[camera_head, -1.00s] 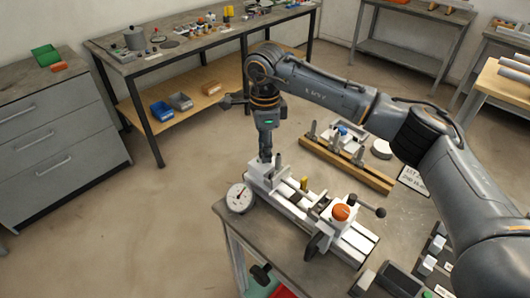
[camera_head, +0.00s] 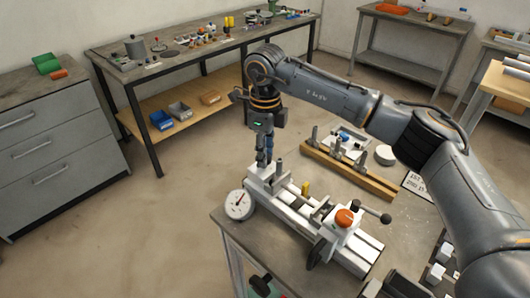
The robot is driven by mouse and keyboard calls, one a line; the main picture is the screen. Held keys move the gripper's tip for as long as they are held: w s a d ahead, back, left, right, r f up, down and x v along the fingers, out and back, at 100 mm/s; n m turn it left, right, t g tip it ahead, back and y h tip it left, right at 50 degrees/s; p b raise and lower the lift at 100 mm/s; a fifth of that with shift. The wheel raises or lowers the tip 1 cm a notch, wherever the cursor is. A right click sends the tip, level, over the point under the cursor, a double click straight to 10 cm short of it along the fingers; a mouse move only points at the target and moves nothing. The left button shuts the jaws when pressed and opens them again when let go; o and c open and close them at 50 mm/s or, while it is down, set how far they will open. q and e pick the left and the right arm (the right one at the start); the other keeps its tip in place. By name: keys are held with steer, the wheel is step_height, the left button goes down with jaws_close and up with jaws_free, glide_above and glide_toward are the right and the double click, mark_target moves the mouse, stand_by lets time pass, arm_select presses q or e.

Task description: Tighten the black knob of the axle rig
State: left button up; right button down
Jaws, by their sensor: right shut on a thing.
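The axle rig (camera_head: 295,212) is a white rail fixture on the table, with a white block at its left end. My right gripper (camera_head: 263,161) points down onto that end block, beside a grey upright post (camera_head: 279,168). It is shut on what appears to be the black knob, which the fingers hide. At the rig's right end are an orange-red knob (camera_head: 344,217), a lever with a black ball (camera_head: 386,218) and a dark handwheel (camera_head: 316,253). My left gripper is not in view.
A round dial gauge (camera_head: 238,204) stands at the rig's left end. Behind the rig lies a wooden base (camera_head: 345,172) with grey uprights. A white round piece (camera_head: 385,155) and a sign (camera_head: 416,184) are to its right. My right arm spans the space above.

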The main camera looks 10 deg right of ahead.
stand_by(0.3)
steer(key=c, duration=1)
jaws_free()
step_height(320, 180, up, 12)
steer(key=shift+r, duration=0.1)
